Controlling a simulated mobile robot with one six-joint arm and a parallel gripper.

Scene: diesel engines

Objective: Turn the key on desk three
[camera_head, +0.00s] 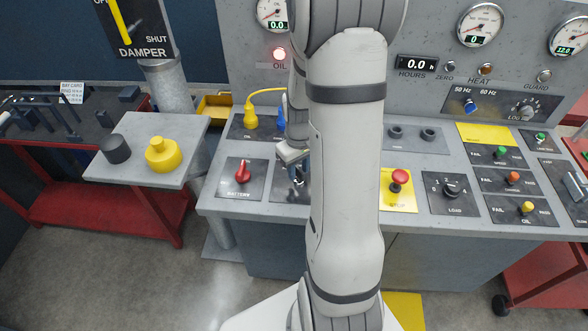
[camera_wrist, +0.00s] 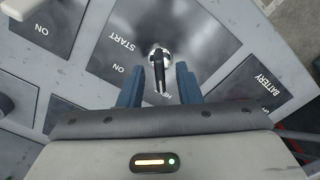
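In the head view my gripper (camera_head: 294,160) is over the key plate of the grey desk (camera_head: 410,220), and my arm hides most of that plate. No desk number is readable.
A red BATTERY knob (camera_head: 243,172) is just left of the key plate. A yellow plug (camera_head: 250,118) with a cable stands behind it. A red STOP button (camera_head: 399,179) and a LOAD knob (camera_head: 451,190) are to the right. A side table (camera_head: 130,132) is at left.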

